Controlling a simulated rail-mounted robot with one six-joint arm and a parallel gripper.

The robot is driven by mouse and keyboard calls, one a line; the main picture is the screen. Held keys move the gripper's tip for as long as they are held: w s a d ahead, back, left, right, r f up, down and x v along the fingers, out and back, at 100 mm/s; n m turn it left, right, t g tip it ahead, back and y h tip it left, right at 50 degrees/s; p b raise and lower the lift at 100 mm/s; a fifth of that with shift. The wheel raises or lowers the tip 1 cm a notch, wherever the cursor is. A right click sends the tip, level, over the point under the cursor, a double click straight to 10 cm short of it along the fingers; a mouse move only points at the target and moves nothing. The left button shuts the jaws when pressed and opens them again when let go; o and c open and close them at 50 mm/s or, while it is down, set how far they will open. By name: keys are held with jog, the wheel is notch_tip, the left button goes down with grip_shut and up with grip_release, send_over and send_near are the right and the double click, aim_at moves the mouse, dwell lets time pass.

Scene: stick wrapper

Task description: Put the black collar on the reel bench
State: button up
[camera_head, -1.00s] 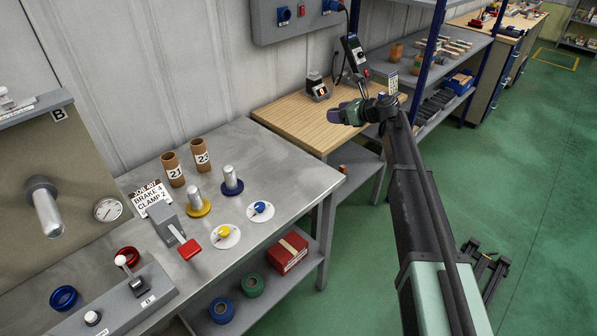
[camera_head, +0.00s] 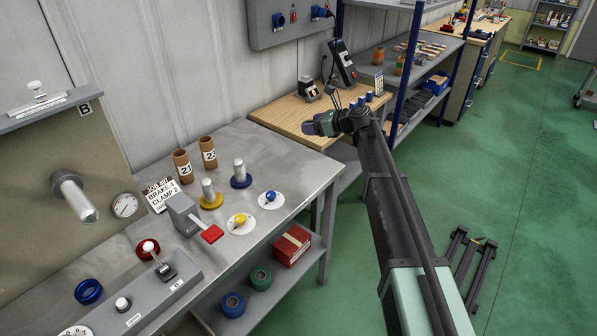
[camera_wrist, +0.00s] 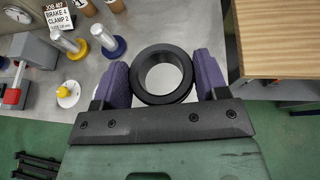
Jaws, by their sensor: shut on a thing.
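My gripper (camera_wrist: 163,80) is shut on the black collar (camera_wrist: 138,88). In the wrist view the collar is a thick black ring between the two purple finger pads. In the head view my gripper (camera_head: 318,125) hangs in front of the wooden table, and the collar cannot be made out there. The grey metal reel bench (camera_head: 265,138) stands to its left. In the wrist view the bench top (camera_wrist: 140,38) shows behind the collar and through its hole, with the collar held apart from it.
On the bench stand brown tubes (camera_head: 182,166), a yellow-based post (camera_head: 209,194), a blue-based post (camera_head: 240,174), a job card (camera_head: 161,195) and a red-handled clamp (camera_head: 192,219). The bench's far right end is clear. The wooden table (camera_head: 300,112) holds small devices.

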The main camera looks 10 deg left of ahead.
aim_at(312, 175)
notch_tip(312, 175, down, 19)
jog(key=b, duration=1.7)
jog(key=shift+s+r, duration=0.1)
jog(key=shift+r, duration=0.15)
jog(key=shift+f, duration=0.15)
jog(key=o, duration=1)
jog(key=shift+c, duration=0.2)
